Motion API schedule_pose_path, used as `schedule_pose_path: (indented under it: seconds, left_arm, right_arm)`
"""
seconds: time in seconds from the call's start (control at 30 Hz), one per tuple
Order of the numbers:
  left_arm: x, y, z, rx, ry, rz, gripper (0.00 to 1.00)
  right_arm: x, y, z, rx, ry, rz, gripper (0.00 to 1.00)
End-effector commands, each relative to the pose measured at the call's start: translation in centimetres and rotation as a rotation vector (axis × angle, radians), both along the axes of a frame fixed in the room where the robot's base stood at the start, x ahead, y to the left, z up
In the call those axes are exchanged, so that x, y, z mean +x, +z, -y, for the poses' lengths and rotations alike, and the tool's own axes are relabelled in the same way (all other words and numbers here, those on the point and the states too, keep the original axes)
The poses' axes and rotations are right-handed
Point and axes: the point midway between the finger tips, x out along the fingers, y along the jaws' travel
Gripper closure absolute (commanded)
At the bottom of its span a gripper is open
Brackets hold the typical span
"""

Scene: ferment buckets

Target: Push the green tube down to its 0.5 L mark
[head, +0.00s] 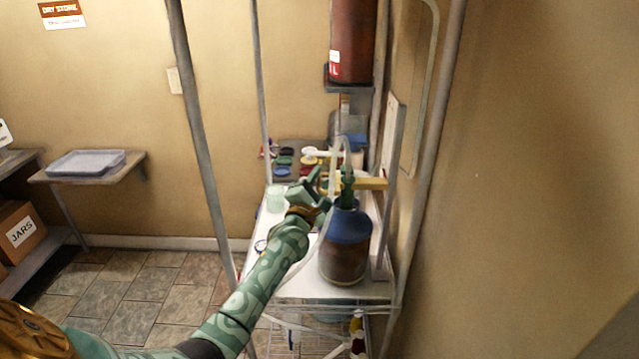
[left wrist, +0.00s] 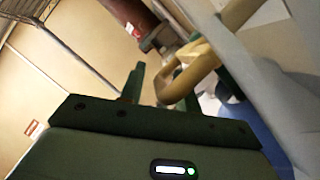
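A large jug (head: 344,255), blue above and brown below, stands upright on the white rack shelf. A green upright piece (head: 347,185) shows above its neck; I cannot tell whether it is the green tube or a finger of mine. A pale thin tube (head: 324,228) arches above the jug and hangs down its left side. My left gripper (head: 322,190) is at the jug's neck, on its left. In the left wrist view its fingers (left wrist: 155,88) stand apart, with a yellowish curved piece (left wrist: 192,72) just beyond them. No 0.5 L mark is readable. My right gripper is not in view.
Rack posts (head: 205,140) stand left and right of the shelf (head: 330,288). Several coloured lids (head: 285,160) lie at the back. A yellow bar (head: 372,183) is behind the neck. A dark red cylinder (head: 353,40) stands higher up. A wall is close on the right.

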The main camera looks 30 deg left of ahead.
Motion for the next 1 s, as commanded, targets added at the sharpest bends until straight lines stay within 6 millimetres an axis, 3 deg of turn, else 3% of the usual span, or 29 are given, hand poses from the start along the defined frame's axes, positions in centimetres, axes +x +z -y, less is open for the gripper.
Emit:
schedule_pose_path:
  seconds: [0.27,0.4,0.57,0.8,1.0]
  left_arm:
    - [-0.1,-0.2,0.0,0.0,-0.001,-0.003,0.66]
    - [-1.2,-0.5,0.2,-0.001,0.0,-0.004,0.66]
    - [-4.6,-1.3,0.9,-0.003,-0.001,-0.006,0.66]
    - [-10.9,-2.6,2.2,-0.001,0.0,-0.006,0.66]
    - [-14.4,-3.4,2.9,0.0,-0.001,-0.004,0.66]
  right_arm:
    - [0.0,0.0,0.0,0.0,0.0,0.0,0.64]
    - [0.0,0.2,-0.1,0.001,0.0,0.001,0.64]
    - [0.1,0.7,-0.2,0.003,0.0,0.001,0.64]
    - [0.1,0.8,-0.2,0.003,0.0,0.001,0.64]
    - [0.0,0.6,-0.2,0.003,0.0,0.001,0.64]
